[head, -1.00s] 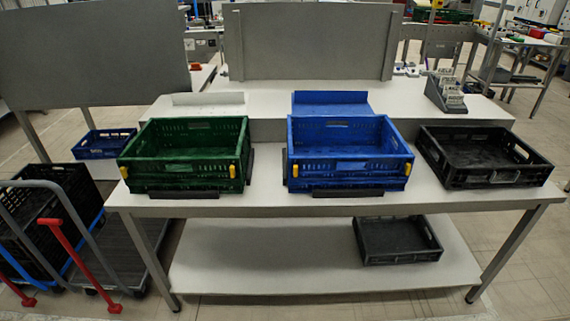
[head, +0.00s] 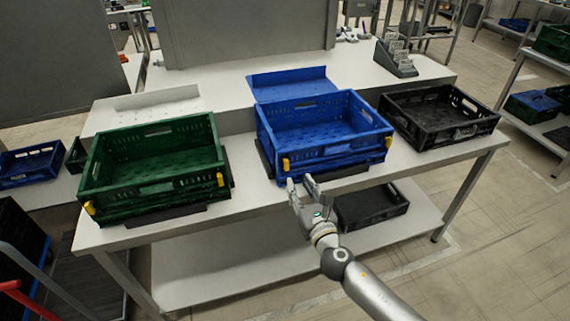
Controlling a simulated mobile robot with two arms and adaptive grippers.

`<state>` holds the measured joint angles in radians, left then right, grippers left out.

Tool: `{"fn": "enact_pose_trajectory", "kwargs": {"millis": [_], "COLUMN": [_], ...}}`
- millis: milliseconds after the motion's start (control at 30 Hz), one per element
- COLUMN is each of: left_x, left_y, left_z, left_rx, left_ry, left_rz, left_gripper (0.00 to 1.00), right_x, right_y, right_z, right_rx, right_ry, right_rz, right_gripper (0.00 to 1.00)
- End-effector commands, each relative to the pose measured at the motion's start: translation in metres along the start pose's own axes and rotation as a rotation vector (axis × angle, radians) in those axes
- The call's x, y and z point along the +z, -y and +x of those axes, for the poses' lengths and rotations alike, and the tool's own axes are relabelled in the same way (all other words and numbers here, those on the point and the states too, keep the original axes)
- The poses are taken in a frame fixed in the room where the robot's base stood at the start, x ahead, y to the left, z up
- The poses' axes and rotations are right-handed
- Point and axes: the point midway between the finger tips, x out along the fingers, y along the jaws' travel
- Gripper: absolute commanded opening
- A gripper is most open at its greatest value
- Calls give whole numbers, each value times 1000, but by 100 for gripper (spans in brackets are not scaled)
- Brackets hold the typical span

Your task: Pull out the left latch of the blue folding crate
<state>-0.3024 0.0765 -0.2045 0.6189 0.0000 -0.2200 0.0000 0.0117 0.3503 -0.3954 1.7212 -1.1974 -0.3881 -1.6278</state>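The blue folding crate (head: 350,117) stands open on the table between a green and a black crate. Its yellow left latch (head: 286,165) shows at the left end of its front side, and a yellow right latch (head: 388,142) at the right end. My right gripper (head: 299,183) is in front of the crate, just below and close to the left latch. Its two fingers are spread apart with nothing between them. I cannot tell whether a finger touches the latch or crate. My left gripper is not in view.
The green crate (head: 150,192) with yellow latches stands to the left on the table (head: 245,190). The black crate (head: 455,138) stands to the right. Another black crate (head: 368,215) lies on the lower shelf. A red-handled cart (head: 20,296) stands at the lower left.

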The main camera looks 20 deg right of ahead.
Motion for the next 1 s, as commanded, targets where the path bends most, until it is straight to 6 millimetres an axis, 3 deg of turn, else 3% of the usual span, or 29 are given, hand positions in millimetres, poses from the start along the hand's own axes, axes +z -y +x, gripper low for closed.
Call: {"fn": "enact_pose_trajectory", "kwargs": {"millis": [167,500,1000], "left_x": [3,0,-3], "left_y": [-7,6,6], "left_z": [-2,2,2], "left_rx": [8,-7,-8], "left_ry": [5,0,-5], "left_rz": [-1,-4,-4], "left_gripper": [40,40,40], "right_x": [1,-1,0], "right_y": [0,0,0], "right_z": [32,81,93], "right_rx": [-1,-1,0], "right_ry": [1,0,-2], "right_rz": [4,6,6], "right_gripper": [34,34,33]}}
